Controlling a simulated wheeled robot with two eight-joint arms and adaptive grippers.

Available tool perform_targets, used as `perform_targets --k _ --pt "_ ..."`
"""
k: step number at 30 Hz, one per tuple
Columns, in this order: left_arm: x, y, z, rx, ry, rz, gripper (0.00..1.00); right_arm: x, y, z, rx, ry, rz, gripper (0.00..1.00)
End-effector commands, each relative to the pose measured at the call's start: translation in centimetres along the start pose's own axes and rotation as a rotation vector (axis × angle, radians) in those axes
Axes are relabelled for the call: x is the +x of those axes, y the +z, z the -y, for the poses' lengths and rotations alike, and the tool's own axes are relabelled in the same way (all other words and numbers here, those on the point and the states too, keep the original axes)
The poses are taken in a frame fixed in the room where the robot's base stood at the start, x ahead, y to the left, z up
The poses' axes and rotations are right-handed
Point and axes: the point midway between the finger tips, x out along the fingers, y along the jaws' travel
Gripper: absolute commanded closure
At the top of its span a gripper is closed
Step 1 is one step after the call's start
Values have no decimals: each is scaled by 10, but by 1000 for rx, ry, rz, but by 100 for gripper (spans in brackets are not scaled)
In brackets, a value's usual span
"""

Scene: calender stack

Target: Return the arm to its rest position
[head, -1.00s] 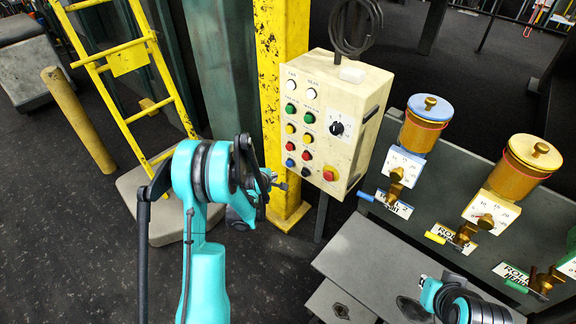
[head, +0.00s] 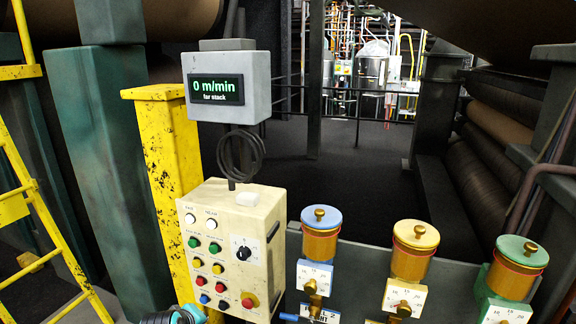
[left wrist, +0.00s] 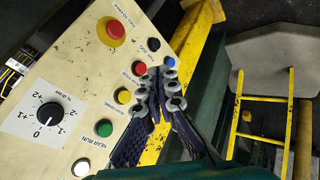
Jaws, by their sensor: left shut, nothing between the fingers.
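My left gripper (left wrist: 160,88) shows in the left wrist view with its dark, grey-tipped fingers close together and nothing between them. It is beside the button edge of a cream control box (left wrist: 65,75), near its blue button (left wrist: 153,44) and red button (left wrist: 139,69). I cannot tell whether it touches the box. In the head view the control box (head: 227,264) stands low left of centre, and only a small teal and black part of my left arm shows at the bottom edge below it. My right gripper is out of view.
A grey display (head: 225,88) reading "0 m/min" stands above the control box. A yellow post (head: 172,190) and yellow ladder (head: 40,200) are on the left. Blue-, yellow- and green-lidded oilers (head: 321,236) line the right. Open dark floor (head: 360,180) lies behind.

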Motion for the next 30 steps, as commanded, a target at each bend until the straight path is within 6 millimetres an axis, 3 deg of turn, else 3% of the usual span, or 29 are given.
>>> perform_targets --k 1,6,12,19,30 --pt "-20 14 1 83 -6 11 100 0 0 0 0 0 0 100" --pt "-76 54 15 375 -26 43 100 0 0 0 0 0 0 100" --pt "-121 97 43 684 -42 78 100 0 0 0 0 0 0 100" --pt "-140 121 64 866 -48 99 100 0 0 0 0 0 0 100" --pt "-141 123 66 884 -48 101 100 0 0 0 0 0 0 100"
